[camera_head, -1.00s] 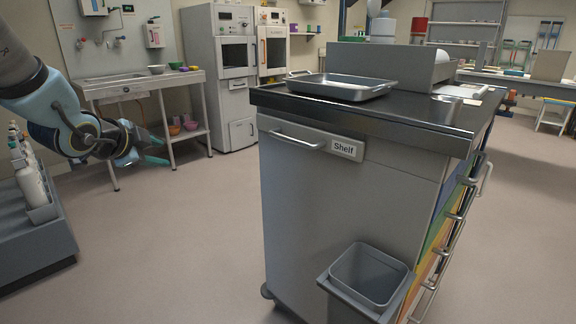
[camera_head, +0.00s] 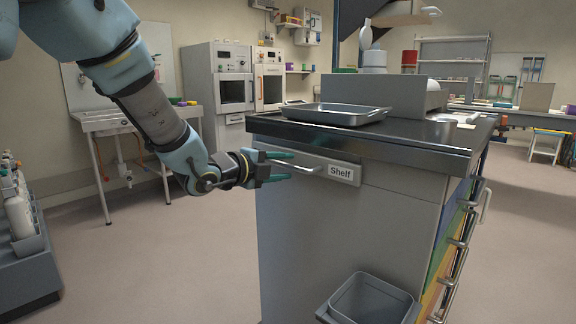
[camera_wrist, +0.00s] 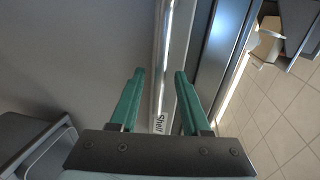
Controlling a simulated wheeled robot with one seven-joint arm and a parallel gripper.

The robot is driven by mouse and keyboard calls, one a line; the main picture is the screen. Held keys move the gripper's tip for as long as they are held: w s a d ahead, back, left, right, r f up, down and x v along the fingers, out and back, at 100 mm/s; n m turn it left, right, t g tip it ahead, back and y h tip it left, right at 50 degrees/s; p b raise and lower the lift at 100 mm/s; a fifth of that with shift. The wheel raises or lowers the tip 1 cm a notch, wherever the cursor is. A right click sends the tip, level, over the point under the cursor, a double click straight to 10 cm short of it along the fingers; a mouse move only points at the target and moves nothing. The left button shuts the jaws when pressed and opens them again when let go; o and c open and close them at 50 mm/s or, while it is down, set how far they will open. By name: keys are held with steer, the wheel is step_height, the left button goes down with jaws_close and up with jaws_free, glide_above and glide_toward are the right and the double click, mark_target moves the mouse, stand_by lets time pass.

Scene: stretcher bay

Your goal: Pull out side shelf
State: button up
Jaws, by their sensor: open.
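The side shelf front (camera_head: 300,220) is the grey end panel of a cart with a black top, and it is flush under the top edge. A label reading "Shelf" (camera_head: 341,173) sits near its upper edge, and the label also shows in the wrist view (camera_wrist: 160,122). A silver bar handle (camera_head: 310,168) is left of the label. My gripper (camera_head: 291,166) is open at the handle, one finger above it and one below. In the wrist view the bar (camera_wrist: 163,60) runs between the two green fingers (camera_wrist: 159,72); contact cannot be told.
A steel tray (camera_head: 345,114) lies on the cart top. A grey bin (camera_head: 370,298) hangs low on the panel's right side. Coloured drawers with handles (camera_head: 462,245) are on the cart's right face. A bottle rack (camera_head: 25,262) stands at far left. Floor left of the cart is clear.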

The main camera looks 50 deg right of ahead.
steer(key=shift+x, duration=0.9)
jaws_close()
stand_by(0.9)
